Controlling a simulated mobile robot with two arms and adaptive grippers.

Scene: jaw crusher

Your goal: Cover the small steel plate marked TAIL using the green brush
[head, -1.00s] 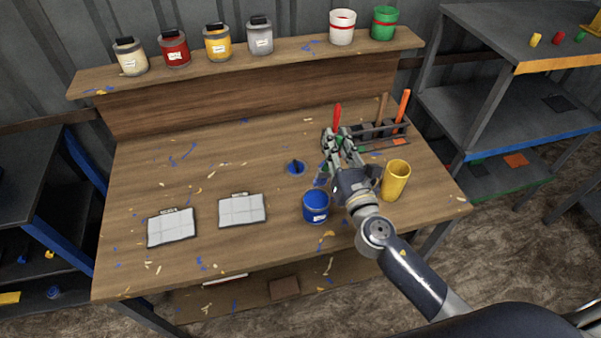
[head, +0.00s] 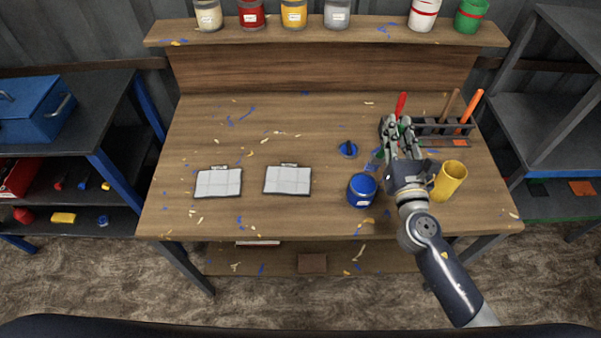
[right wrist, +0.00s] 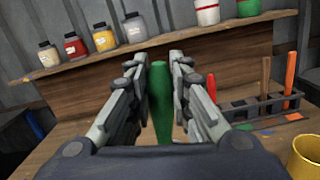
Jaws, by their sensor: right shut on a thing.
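Two small pale grey plates lie on the workbench: a left plate (head: 218,183) and a right plate (head: 287,181). Each has a small tag at its top edge, too small to read. My right gripper (head: 403,125) is at the front of the brush rack, shut on the green brush (right wrist: 162,102). The brush's green handle stands upright between the fingers in the right wrist view; its lower end is hidden. A blue paint can (head: 361,192) stands left of the gripper. My left gripper is out of view.
The brush rack (head: 428,130) holds red, brown and orange handles. A yellow cup (head: 449,179) stands right of my wrist. A blue lid-like disc (head: 347,150) lies behind the can. Several paint jars line the back shelf (head: 365,33). The bench's left half is mostly clear.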

